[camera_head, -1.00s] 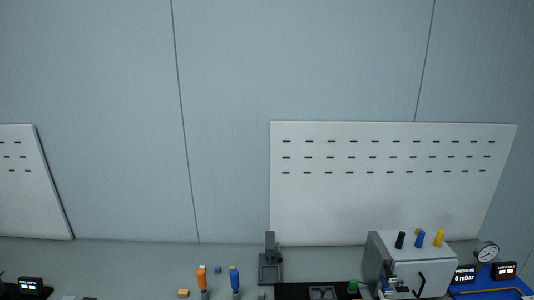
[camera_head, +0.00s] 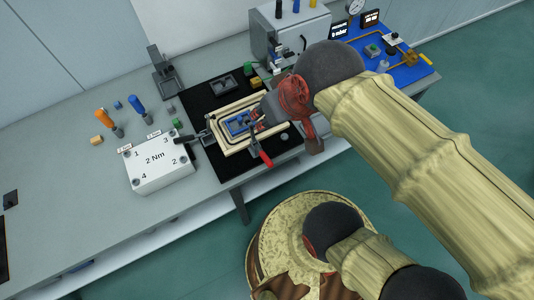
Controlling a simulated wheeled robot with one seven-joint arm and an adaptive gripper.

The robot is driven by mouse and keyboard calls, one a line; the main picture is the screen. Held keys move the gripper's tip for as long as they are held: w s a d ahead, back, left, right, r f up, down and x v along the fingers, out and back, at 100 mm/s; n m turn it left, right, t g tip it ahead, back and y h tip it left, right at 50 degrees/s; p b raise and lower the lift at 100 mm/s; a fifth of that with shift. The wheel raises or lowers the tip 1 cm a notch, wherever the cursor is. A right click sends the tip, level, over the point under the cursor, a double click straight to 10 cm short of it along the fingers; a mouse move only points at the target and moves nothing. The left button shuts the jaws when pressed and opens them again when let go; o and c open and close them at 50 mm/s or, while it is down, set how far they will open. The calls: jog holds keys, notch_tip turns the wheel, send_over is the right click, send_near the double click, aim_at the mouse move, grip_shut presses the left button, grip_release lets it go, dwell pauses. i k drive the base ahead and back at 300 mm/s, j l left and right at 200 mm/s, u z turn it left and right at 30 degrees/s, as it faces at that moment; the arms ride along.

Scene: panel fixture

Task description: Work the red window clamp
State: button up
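The red-handled clamp (camera_head: 266,159) stands at the front edge of a pale framed fixture (camera_head: 215,132) on the black mat. Its red handle points down toward the table's front edge. A blue piece (camera_head: 238,122) sits inside the frame. My gripper (camera_head: 256,117) is over the right part of the fixture, beside the blue piece and behind the red handle. It looks apart from the red handle. My wrist and arm hide part of the fixture's right side, and the fingertips are too small and covered to read.
A second clamp with a black handle (camera_head: 184,140) is at the fixture's left. A white "2 Nm" block (camera_head: 158,168) lies left of it. A grey box (camera_head: 290,36) stands behind, and a blue board (camera_head: 400,70) lies at right.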

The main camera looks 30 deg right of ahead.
aim_at(266, 159)
jog(key=k+l, duration=1.05)
jog(key=k, duration=0.2)
jog(key=l+u, duration=0.05)
